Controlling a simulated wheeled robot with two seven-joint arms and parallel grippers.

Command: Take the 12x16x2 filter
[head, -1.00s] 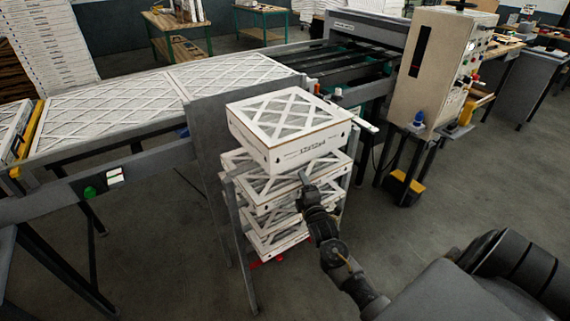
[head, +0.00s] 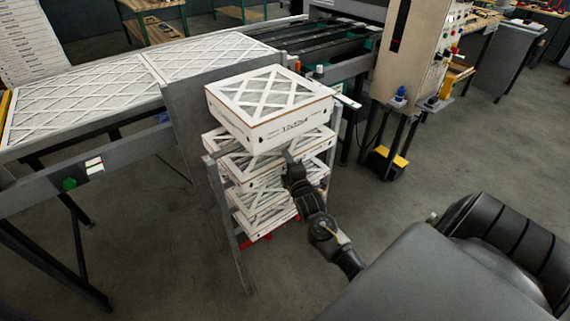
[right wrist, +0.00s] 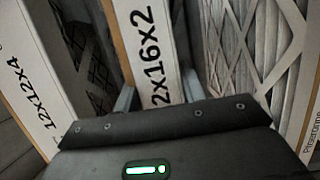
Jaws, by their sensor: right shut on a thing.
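A stack of white-framed filters stands on a grey rack. The top box, marked 12x12x4 in the right wrist view (right wrist: 35,105), sits highest in the head view (head: 270,110). In the right wrist view a thinner white edge reading "2x16x2" (right wrist: 150,50), its first character cut off, lies between my fingers. My right gripper (head: 290,158) reaches the stack's front just below the top box; in the right wrist view (right wrist: 155,95) it is shut on this 12x16x2 filter. More filters (head: 265,205) lie beneath. My left gripper is not in view.
The grey rack (head: 228,225) surrounds the stack on the left. A conveyor with large filters (head: 95,95) runs behind it. A control cabinet (head: 415,60) stands at back right. The floor (head: 440,170) to the right is open.

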